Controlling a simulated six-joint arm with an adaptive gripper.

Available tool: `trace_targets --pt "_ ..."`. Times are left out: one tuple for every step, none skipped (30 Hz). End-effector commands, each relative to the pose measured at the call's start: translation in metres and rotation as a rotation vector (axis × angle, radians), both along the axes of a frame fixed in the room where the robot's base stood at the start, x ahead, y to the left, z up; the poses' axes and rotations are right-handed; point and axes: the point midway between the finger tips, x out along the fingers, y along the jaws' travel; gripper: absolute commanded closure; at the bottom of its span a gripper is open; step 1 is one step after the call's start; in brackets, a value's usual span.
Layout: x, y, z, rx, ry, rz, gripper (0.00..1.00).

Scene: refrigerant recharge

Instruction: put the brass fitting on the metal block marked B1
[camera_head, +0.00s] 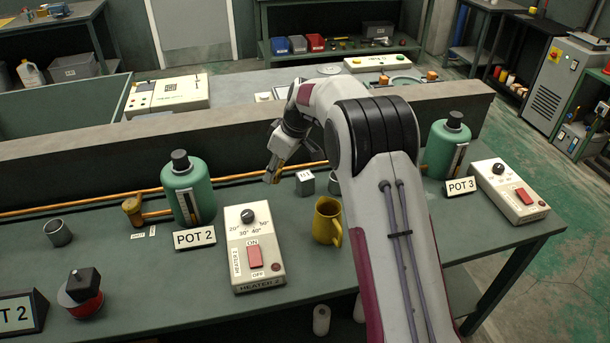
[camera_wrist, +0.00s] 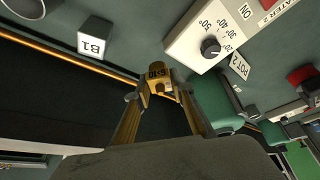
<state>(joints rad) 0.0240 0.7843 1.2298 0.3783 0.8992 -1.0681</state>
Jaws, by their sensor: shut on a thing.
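In the head view the gripper hangs above the bench, left of the metal block marked B1 (camera_head: 305,183), and the fitting is too small there to make out well. The block is a small grey cube standing on the bench. It also shows in the wrist view (camera_wrist: 95,38), upper left of the gripper (camera_wrist: 160,88), with its B1 label facing the camera. The fitting is apart from the block.
A brass pipe (camera_head: 80,202) runs behind the block. The green POT 2 bottle (camera_head: 188,190) and the HEATER 2 box (camera_head: 253,250) stand to the left. A yellow mug (camera_head: 326,222) stands in front of the block, and a grey cup (camera_head: 334,184) is close on its right.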

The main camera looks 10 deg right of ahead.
Motion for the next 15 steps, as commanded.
trace_targets --pt "0.007 -0.012 0.003 0.000 -0.003 -0.044 1.00" --pt "0.010 -0.017 0.005 0.000 -0.003 -0.069 1.00" --pt "0.014 -0.024 0.008 0.000 -0.004 -0.103 1.00" --pt "0.017 -0.030 0.010 -0.001 -0.003 -0.129 1.00" --pt "0.020 -0.035 0.012 0.000 -0.004 -0.155 1.00" --pt "0.024 -0.040 0.014 0.000 -0.003 -0.186 1.00" --pt "0.026 -0.045 0.016 -0.001 -0.003 -0.211 1.00" --pt "0.029 -0.050 0.018 -0.001 -0.004 -0.235 1.00" --pt "0.032 -0.055 0.020 0.000 -0.002 -0.267 1.00" --pt "0.034 -0.058 0.021 -0.001 -0.002 -0.289 1.00" --pt "0.036 -0.062 0.023 -0.001 -0.002 -0.311 1.00" --pt "0.038 -0.067 0.026 0.000 -0.002 -0.342 1.00" --pt "0.040 -0.070 0.028 -0.001 -0.002 -0.363 1.00" --pt "0.042 -0.073 0.030 -0.001 -0.002 -0.384 1.00" --pt "0.044 -0.076 0.032 -0.001 -0.002 -0.413 1.00"
